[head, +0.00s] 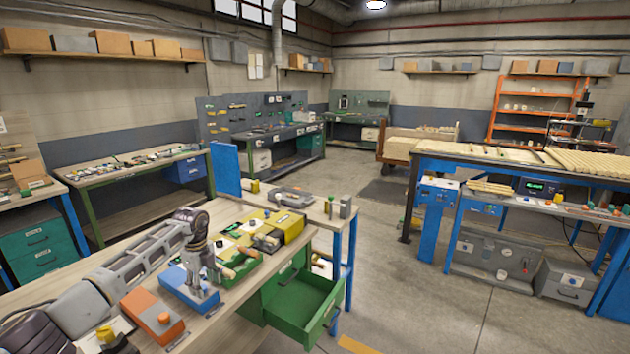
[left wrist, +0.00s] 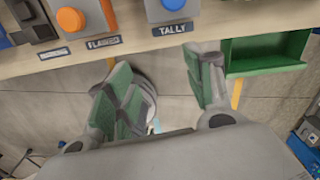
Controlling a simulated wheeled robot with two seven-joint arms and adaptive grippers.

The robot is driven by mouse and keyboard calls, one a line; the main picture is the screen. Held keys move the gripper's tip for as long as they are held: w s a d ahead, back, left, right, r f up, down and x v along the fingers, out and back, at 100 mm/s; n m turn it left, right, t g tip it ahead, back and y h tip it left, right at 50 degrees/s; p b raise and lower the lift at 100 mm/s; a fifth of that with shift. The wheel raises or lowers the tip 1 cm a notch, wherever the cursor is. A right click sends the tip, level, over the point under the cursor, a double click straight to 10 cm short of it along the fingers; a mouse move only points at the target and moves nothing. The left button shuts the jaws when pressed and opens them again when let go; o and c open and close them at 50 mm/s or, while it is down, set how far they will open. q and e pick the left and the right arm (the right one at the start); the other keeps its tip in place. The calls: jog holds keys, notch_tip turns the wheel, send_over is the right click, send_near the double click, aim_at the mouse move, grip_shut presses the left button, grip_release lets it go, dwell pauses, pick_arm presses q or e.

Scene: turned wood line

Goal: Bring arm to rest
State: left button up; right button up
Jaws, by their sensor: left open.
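My left arm comes in from the left over the wooden bench (head: 50,268). Its gripper (head: 206,294) hangs down in front of a blue box (head: 174,288) among the coloured boxes. In the left wrist view the gripper (left wrist: 166,92) has its two grey-green fingers spread apart. Nothing is between them, and floor shows behind. The bench edge (left wrist: 140,55) lies beyond the fingertips, with labels reading "FLAWED" (left wrist: 104,42) and "TALLY" (left wrist: 173,29). From the head view I cannot tell whether the gripper touches the blue box. My right gripper is not in view.
An orange box (head: 150,318) stands beside the blue one, with green and yellow boxes (head: 287,226) farther along. An open green drawer (head: 305,300) juts out from the bench; it also shows in the left wrist view (left wrist: 265,68). The floor (head: 430,310) to the right is clear.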

pick_arm(q)
jog(key=s+d+f+t+h, duration=0.25)
jog(key=d+f+h, duration=0.75)
jog(key=d+f, duration=0.75)
jog(key=s+d+f+n+t+h, duration=0.1)
jog(key=s+f+n+t, duration=0.15)
jog(key=f, duration=0.25)
jog(key=s+d+f+n+t, duration=0.1)
jog(key=f+n+t, duration=0.2)
jog(key=f+n, duration=0.15)
jog(key=s+a+f+n+y, duration=0.4)
jog(key=s+a+f, duration=0.1)
jog(key=s+f, duration=0.65)
jog(key=s+a+f+n+y, duration=0.45)
jog(key=s+f, duration=0.55)
jog(key=f, duration=0.3)
jog(key=s+f+n+g, duration=0.1)
jog(key=s+f, duration=0.3)
jog(key=s, duration=0.8)
jog(key=s+a+f+n+g+y, duration=0.1)
jog(key=s+f+n+g, duration=0.1)
jog(key=s, duration=1)
jog(key=s+a+f+n+g+y, duration=0.1)
jog(key=s+f+g, duration=0.3)
jog(key=s, duration=0.8)
notch_tip(320, 180, down, 2)
jog(key=shift+s+f+n, duration=0.15)
jog(key=shift+s+n, duration=0.05)
jog(key=shift+n, duration=0.15)
